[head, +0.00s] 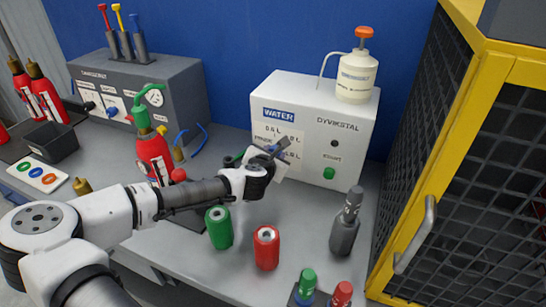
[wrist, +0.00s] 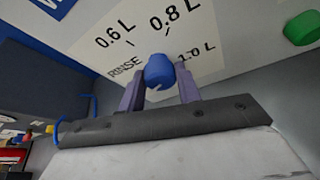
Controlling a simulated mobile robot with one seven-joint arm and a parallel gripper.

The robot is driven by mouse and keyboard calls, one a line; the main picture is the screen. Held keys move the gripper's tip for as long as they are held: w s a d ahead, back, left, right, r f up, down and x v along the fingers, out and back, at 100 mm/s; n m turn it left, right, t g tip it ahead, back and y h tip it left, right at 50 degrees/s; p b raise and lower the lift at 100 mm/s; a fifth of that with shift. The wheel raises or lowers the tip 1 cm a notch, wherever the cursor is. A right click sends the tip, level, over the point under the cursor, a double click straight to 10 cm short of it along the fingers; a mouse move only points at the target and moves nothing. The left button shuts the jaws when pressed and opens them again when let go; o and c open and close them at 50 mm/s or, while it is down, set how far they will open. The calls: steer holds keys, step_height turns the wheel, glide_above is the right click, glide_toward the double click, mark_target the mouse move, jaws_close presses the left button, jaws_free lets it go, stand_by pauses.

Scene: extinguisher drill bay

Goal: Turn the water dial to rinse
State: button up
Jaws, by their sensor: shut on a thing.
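The water dial is a blue knob (wrist: 160,70) on the white WATER box (head: 345,120). In the wrist view the fingers of my gripper (wrist: 160,92) stand on either side of the knob and are shut on it. Printed labels RINSE (wrist: 124,68), 0.6 L, 0.8 L and 1.0 L surround the knob, with RINSE on its left. A pale mark shows on the knob's lower side; I cannot tell which label it points to. In the head view my gripper (head: 273,149) is at the box's front panel and hides most of the dial.
A green button (head: 329,173) is right of the dial. A white bottle with an orange top (head: 357,70) stands on the box. A red extinguisher (head: 154,158) stands left of my gripper. Green (head: 219,232), red (head: 266,250) and grey (head: 345,228) cylinders stand in front. A yellow-framed cage (head: 450,150) bounds the right.

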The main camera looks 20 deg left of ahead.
steer(key=shift+d+f+m+t+y+b, duration=0.1)
steer(key=shift+m+t+y+b, duration=0.2)
steer(key=shift+m+y+b, duration=0.9)
steer(key=shift+d+f+m+t+y+b, duration=0.1)
steer(key=shift+m+t+y+b, duration=0.25)
steer(key=shift+m+b, duration=0.9)
steer(key=shift+r+m+p, duration=0.1)
steer(key=shift+m+p, duration=0.2)
steer(key=shift+m, duration=0.15)
steer(key=o, duration=1)
steer(key=shift+c, duration=0.2)
steer(key=shift+s, duration=0.2)
